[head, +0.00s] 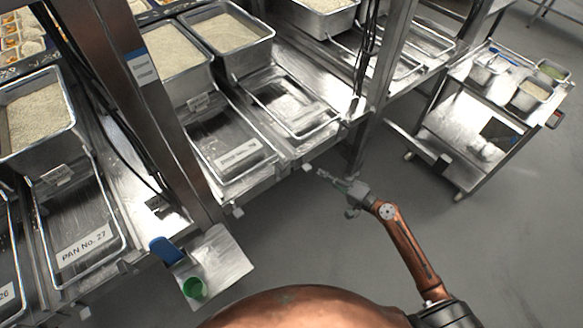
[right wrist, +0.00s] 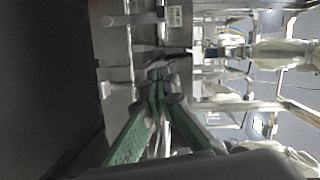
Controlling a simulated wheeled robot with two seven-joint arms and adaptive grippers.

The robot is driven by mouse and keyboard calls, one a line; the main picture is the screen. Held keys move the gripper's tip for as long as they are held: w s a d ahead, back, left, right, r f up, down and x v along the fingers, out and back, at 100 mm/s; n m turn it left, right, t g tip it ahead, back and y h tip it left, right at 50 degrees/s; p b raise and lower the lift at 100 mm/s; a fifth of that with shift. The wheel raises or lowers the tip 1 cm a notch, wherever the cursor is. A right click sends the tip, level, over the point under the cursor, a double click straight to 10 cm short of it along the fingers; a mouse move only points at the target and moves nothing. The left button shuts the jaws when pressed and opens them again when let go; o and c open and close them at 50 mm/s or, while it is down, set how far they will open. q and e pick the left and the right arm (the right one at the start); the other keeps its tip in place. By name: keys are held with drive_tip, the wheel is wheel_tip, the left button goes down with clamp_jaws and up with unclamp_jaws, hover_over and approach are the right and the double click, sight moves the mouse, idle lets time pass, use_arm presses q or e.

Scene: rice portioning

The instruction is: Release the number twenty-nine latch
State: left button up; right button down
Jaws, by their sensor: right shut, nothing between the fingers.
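The lettering for number twenty-nine is not readable here. My left gripper is not in view.
A tray labelled PAN No. 27 (head: 85,246) lies at left; the label of the middle tray (head: 237,155) is blurred. Rice-filled pans (head: 222,30) stand above. A steel cart (head: 462,122) stands right, with open floor (head: 330,250) in front.

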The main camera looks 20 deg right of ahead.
drive_tip(key=shift+a+r, duration=0.35)
drive_tip(key=shift+r, duration=0.45)
drive_tip(key=w+a+f+p, duration=0.1)
drive_tip(key=w+a, duration=0.6)
drive_tip(key=a, duration=0.2)
drive_tip(key=shift+f+p, duration=0.2)
drive_tip(key=shift+p, duration=0.15)
drive_tip(key=shift+a, duration=0.1)
